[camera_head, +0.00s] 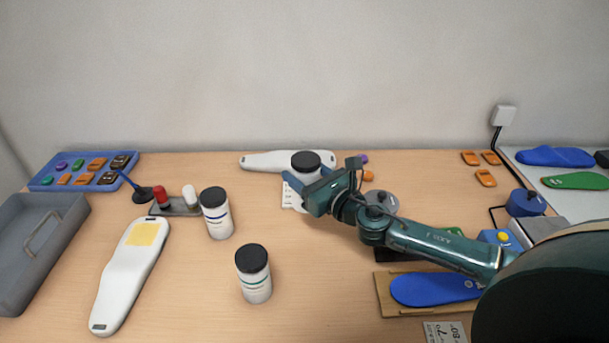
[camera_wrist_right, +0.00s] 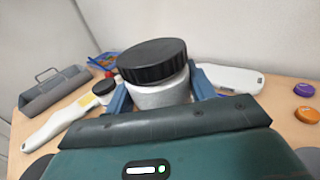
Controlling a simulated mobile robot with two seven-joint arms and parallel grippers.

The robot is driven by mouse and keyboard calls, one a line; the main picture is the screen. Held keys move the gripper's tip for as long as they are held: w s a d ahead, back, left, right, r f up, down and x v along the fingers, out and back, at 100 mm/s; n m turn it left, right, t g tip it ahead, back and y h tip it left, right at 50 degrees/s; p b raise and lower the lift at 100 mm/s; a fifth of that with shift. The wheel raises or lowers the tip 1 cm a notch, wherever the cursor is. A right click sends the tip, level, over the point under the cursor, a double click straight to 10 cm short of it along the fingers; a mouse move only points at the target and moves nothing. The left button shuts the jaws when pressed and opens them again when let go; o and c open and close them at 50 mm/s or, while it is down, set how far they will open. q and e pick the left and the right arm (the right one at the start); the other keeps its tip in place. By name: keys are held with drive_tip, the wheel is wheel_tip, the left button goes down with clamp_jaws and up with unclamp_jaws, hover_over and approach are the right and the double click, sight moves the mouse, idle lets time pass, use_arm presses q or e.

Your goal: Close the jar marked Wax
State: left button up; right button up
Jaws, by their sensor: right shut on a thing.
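My right gripper (camera_head: 305,177) is shut on a white jar with a black lid (camera_head: 305,160) near the back middle of the table. In the right wrist view, the gripper's blue fingers (camera_wrist_right: 160,96) stand on both sides of the jar's white body (camera_wrist_right: 160,94), below the ribbed black lid (camera_wrist_right: 152,61). The lid sits on top of the jar; I cannot tell how tight it is. The jar's label is hidden, so I cannot read its name. Two other black-lidded jars stand to the left: one with a blue stripe (camera_head: 217,221), one with a green stripe (camera_head: 256,287). My left gripper is not in view.
A white insole form (camera_head: 262,160) lies behind the held jar, another (camera_head: 123,275) at the left. A grey tray (camera_head: 18,290), blue tray (camera_head: 45,183) and small bottle rack (camera_head: 178,210) are left. A blue insole on a board (camera_head: 384,300) lies right. The front middle is clear.

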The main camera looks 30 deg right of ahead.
drive_tip(key=shift+r, duration=0.1)
drive_tip(key=o, duration=0.6)
drive_tip(key=c, duration=0.9)
drive_tip(key=s+a+m+h, duration=0.1)
drive_tip(key=s+a, duration=0.1)
drive_tip(key=s, duration=0.3)
drive_tip(key=s+a+h, duration=0.1)
drive_tip(key=s+a, duration=0.2)
drive_tip(key=s, duration=0.2)
drive_tip(key=s+a+m+h, duration=0.1)
drive_tip(key=s+a+h, duration=0.1)
drive_tip(key=s, duration=0.4)
drive_tip(key=shift+a+f+m, duration=0.25)
drive_tip(key=shift+f+m, duration=0.05)
drive_tip(key=shift+f, duration=0.05)
drive_tip(key=shift+s+a+r+n+g+y, duration=0.4)
drive_tip(key=shift+a+r+n+g+y, duration=0.35)
drive_tip(key=shift+a+n+y, duration=1.05)
drive_tip(key=shift+s+a+r+n+g+y, duration=0.45)
drive_tip(key=shift+a+r+n+y, duration=0.4)
drive_tip(key=shift+a+y, duration=1.7)
drive_tip(key=shift+s+a+r+n+g+y, duration=0.35)
drive_tip(key=shift+a+r+n+g+y, duration=0.75)
drive_tip(key=shift+a, duration=1.75)
